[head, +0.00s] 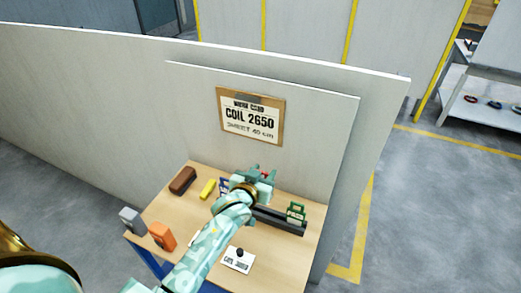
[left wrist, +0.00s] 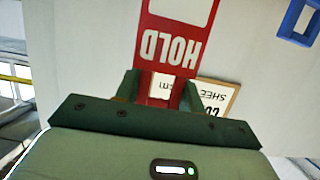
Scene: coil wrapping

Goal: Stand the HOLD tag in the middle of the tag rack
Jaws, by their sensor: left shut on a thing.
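The red HOLD tag (left wrist: 175,38) is between the fingers of my left gripper (left wrist: 160,92) in the left wrist view, its lettering upside down there. My right gripper is out of view.
On the wooden table (head: 285,255) are a brown block (head: 183,181), a yellow item (head: 207,189), a grey box (head: 131,220), an orange item (head: 162,236) and a white card (head: 238,261). A grey panel with a coil sign (head: 250,118) rises behind.

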